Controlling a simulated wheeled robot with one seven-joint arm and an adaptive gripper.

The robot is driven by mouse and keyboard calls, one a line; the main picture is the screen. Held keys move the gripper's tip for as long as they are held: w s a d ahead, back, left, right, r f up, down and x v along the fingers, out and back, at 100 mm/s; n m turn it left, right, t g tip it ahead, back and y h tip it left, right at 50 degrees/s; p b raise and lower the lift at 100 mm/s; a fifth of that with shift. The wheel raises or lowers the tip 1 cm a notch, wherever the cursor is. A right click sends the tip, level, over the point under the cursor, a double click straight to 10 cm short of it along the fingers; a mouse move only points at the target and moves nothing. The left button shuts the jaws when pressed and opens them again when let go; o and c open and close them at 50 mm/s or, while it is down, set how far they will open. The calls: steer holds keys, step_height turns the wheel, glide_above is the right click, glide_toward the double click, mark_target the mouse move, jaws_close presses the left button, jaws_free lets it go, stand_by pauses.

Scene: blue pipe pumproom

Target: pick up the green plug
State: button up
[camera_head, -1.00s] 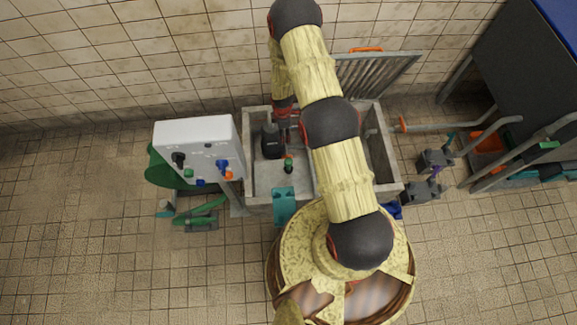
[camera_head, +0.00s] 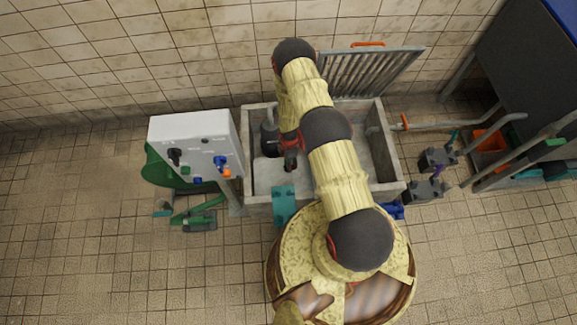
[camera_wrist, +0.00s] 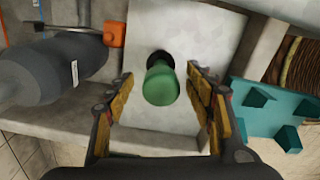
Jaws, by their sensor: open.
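The green plug (camera_wrist: 161,84) stands in the wrist view between the fingers of my gripper (camera_wrist: 162,98), with a dark base or hole at its far end. My gripper is open. One finger is on each side of the plug, and I see a gap on both sides, wider on the left. In the head view my gripper (camera_head: 290,160) is over the left part of the grey basin (camera_head: 268,186) and hides the plug.
A dark grey pump-like cylinder (camera_wrist: 50,75) lies left of my gripper in the wrist view. A teal bracket (camera_wrist: 280,115) is at the right, and it also shows on the basin's front edge (camera_head: 284,204). A white control panel (camera_head: 190,145) stands left of the basin.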

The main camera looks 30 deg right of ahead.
steer(key=shift+f+b, duration=0.65)
steer(key=shift+f, duration=0.95)
steer(key=shift+c, duration=1)
steer(key=c, duration=1.1)
steer(key=shift+c, duration=0.2)
